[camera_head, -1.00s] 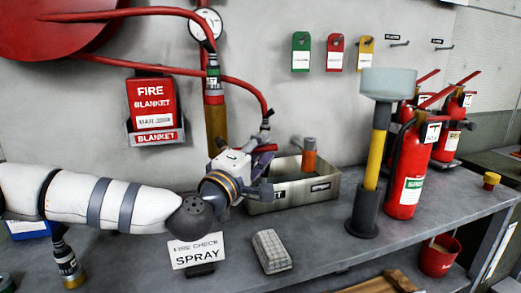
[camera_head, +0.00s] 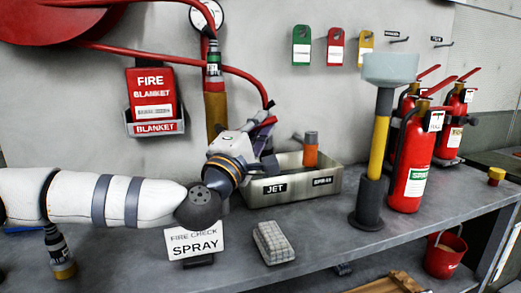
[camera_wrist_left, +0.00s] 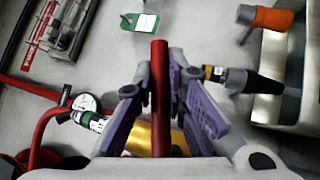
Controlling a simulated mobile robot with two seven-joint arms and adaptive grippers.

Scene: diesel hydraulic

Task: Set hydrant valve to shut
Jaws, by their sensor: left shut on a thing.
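The hydrant valve's brass body (camera_head: 216,112) stands on the wall below a round gauge (camera_head: 208,14). In the left wrist view the brass body (camera_wrist_left: 150,138) shows behind my fingers. My left gripper (camera_head: 265,132) is in front of the wall, just right of the brass body. In the left wrist view my left gripper (camera_wrist_left: 160,95), with purple pads, is shut on a red lever bar (camera_wrist_left: 160,75) that stands upright in that picture. The lever is mostly hidden by the gripper in the head view. My right gripper is not in view.
A grey tray (camera_head: 292,187) marked JET and SPRAY holds an orange nozzle (camera_head: 311,152). A red hose (camera_head: 170,54) runs behind my gripper. A yellow stand (camera_head: 378,146) and red extinguishers (camera_head: 408,175) stand right. A FIRE CHECK SPRAY sign (camera_head: 195,243) stands in front.

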